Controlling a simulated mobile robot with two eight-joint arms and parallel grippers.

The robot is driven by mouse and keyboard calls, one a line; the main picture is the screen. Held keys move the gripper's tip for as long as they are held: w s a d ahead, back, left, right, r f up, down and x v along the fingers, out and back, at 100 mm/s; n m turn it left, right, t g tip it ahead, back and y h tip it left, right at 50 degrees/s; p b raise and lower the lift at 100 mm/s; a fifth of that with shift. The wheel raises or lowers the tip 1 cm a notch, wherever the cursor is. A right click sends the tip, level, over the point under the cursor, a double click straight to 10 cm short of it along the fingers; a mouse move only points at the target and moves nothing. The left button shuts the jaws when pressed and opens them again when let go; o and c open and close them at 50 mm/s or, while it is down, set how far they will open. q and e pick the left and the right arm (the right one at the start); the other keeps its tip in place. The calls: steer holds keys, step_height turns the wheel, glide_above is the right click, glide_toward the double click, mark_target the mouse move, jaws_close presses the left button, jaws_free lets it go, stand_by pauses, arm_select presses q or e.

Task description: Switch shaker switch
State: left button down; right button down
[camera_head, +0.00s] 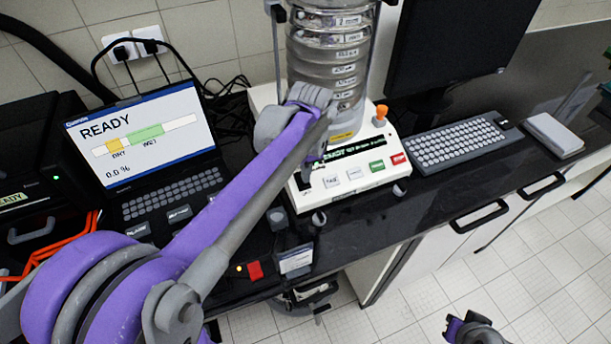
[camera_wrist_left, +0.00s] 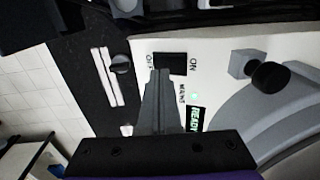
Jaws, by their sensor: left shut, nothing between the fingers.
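The sieve shaker has a white base (camera_head: 375,150) with coloured buttons on its front, and a clamped metal sieve stack (camera_head: 330,65) on top. My left gripper (camera_head: 312,165) reaches over the left part of the base, pointing down. In the left wrist view its fingers (camera_wrist_left: 161,76) are shut and empty, with the tips at the black shaker switch (camera_wrist_left: 172,63). The switch sits between the OFF and ON labels; I cannot tell whether the tips touch it or which way it is set. A small green READY display (camera_wrist_left: 195,118) is beside the fingers. Part of my right arm's end (camera_head: 472,331) shows at bottom right.
A laptop (camera_head: 140,130) reading READY and 0.0 % stands left of the shaker. A keyboard (camera_head: 458,143) and dark monitor (camera_head: 455,50) are on the right. Cabinet handles stick out below the counter.

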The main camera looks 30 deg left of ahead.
arm_select(q)
steer(key=shift+w+a+f, duration=0.1)
steer(key=shift+f, duration=0.8)
